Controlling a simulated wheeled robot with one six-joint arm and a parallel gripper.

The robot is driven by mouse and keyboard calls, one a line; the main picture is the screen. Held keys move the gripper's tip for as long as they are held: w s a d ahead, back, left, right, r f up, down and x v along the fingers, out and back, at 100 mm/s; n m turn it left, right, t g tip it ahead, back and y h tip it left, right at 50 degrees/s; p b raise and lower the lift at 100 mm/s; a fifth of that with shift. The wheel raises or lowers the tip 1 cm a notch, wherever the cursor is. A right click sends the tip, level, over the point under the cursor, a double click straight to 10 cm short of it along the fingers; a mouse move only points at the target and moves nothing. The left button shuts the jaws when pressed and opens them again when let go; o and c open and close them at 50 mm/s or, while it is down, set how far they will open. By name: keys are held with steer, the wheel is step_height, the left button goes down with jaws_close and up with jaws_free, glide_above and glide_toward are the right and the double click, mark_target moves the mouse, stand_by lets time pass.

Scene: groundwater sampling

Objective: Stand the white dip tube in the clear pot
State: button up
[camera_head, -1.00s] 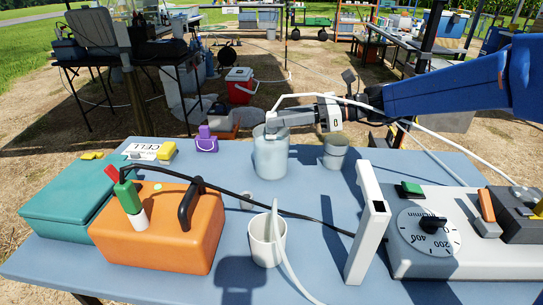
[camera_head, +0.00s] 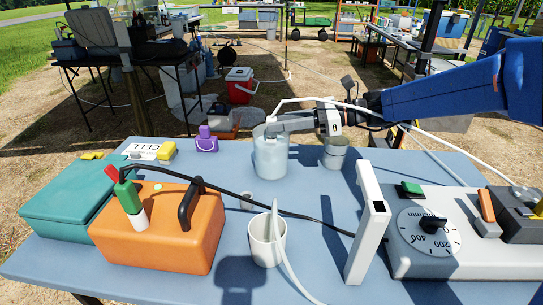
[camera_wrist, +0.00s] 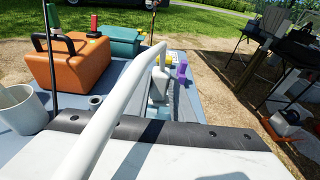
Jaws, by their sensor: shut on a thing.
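The clear pot (camera_head: 271,160), a pale blue see-through beaker, stands upright at the middle back of the blue table. My gripper (camera_head: 274,127) reaches in from the right, with its fingertips at the pot's rim. It is shut on the white dip tube (camera_head: 276,106), whose bent top shows above the fingers and arcs back over my arm to the right. In the wrist view the white tube (camera_wrist: 115,100) runs up and bends over at its top. The tube's lower end is hidden, so I cannot tell how far it is inside the pot.
A cream cup (camera_head: 259,240) with another white hose stands in front. A grey cup (camera_head: 335,153) stands right of the pot. An orange case (camera_head: 160,235), teal box (camera_head: 65,205), upright white panel (camera_head: 368,225) and dial unit (camera_head: 470,250) flank the table.

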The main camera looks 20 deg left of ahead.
steer(key=o, duration=1)
steer(key=shift+v, duration=8.7)
steer(key=shift+s, duration=0.15)
